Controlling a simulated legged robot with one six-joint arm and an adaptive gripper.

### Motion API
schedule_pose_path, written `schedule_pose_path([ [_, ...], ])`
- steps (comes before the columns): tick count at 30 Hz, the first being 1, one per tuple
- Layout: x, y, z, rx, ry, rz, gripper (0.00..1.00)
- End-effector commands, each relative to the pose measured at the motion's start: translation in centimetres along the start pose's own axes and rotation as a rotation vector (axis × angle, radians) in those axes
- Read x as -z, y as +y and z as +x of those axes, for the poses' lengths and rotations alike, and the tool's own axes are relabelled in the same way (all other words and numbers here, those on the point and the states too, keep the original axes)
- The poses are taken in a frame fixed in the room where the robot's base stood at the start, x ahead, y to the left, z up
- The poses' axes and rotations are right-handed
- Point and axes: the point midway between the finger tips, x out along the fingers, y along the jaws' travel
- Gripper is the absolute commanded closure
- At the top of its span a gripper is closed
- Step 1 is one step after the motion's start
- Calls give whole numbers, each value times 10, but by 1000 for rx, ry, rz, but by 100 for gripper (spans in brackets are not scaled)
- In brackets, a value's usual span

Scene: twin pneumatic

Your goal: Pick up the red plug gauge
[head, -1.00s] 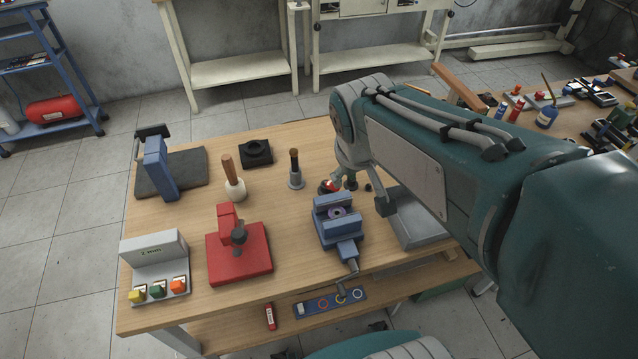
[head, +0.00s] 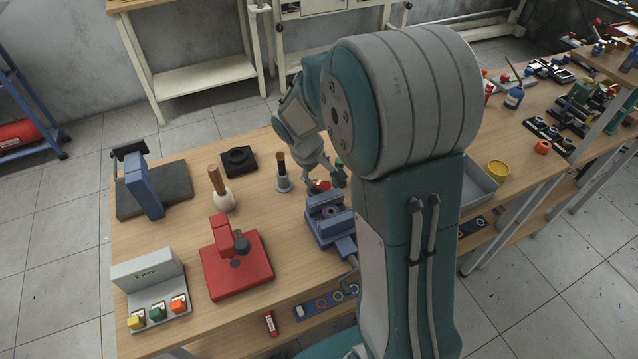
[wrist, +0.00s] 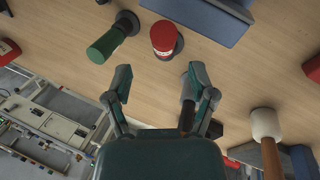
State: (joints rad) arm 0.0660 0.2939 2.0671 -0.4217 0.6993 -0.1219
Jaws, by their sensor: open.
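The red plug gauge (wrist: 165,37) stands on the bench in the wrist view, its red top toward me and a dark round part behind it. In the head view it shows small and partly hidden (head: 320,186). My gripper (wrist: 161,80) is open and empty, with its two fingers spread to either side below the red gauge in the picture; they are apart from it. A green-handled gauge (wrist: 107,43) stands to the left of the red one, close to my left finger in the picture. In the head view my gripper (head: 325,180) is over the bench, behind the vise.
The blue vise (head: 328,222) is close in front of the red gauge. A black-handled tool in a grey base (head: 283,178) and a mallet (head: 221,192) stand left. A red press (head: 236,265) is front left, a grey tray (head: 479,190) right.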

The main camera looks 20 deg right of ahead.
Motion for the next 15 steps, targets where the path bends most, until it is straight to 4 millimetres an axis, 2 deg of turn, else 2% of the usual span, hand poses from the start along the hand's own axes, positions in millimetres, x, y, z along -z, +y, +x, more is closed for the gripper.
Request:
schedule_pose_path([
  [5, 1, -2, 14, -1, -1, -2, 27],
  [12, 5, -3, 50, 0, -2, -1, 27],
  [15, 5, -2, 59, -1, 0, -1, 27],
])
